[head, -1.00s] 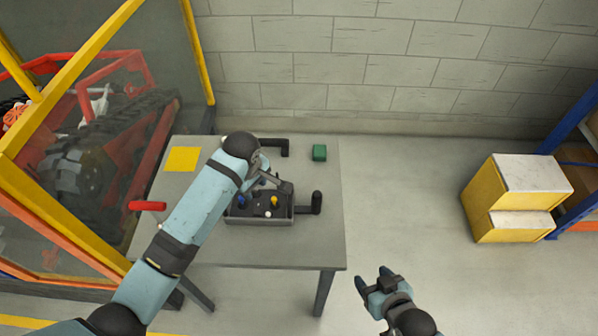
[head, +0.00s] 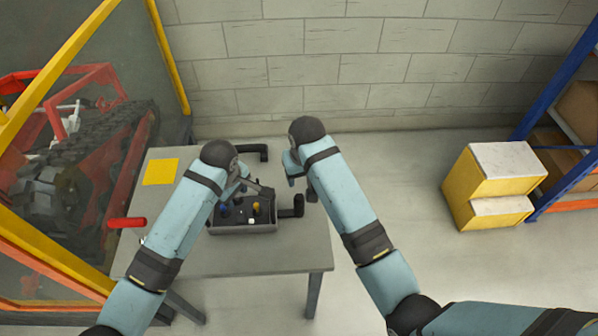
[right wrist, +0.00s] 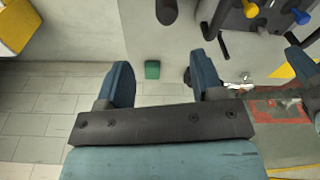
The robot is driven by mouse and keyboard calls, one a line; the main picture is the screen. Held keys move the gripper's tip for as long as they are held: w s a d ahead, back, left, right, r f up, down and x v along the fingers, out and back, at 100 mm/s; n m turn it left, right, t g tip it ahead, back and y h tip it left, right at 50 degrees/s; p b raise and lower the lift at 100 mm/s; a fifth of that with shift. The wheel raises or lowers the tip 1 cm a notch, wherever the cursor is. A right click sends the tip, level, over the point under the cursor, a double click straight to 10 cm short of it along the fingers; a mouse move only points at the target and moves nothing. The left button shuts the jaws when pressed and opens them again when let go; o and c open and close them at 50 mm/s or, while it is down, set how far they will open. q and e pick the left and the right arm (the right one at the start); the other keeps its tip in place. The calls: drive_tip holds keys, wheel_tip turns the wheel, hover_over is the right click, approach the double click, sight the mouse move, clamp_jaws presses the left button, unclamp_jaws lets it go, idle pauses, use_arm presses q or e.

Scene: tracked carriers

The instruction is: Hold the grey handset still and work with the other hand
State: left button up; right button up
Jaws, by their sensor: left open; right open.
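The grey handset (head: 244,229) sits on the table, with blue and yellow controls on its dark top and a black grip at its right end. It also shows at the top of the right wrist view (right wrist: 243,22). My left gripper (head: 238,190) is open over the back of the handset; its fingers are partly hidden, so I cannot tell whether it touches. My right gripper (head: 297,180) is open and empty above the table's right side, apart from the handset. Its two spread fingers show in the right wrist view (right wrist: 163,75).
A green block (right wrist: 152,70) shows beyond my right fingers; my right arm hides it in the head view. A yellow step (head: 492,185) stands right, with free floor between.

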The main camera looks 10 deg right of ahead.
sight(299, 198)
drive_tip(key=shift+s+a+r+g, duration=0.1)
drive_tip(key=shift+a+r+g, duration=0.45)
drive_tip(key=shift+g, duration=0.05)
drive_tip(key=shift+s+f, duration=0.1)
wheel_tip(299, 198, down, 13)
drive_tip(key=shift+f, duration=0.2)
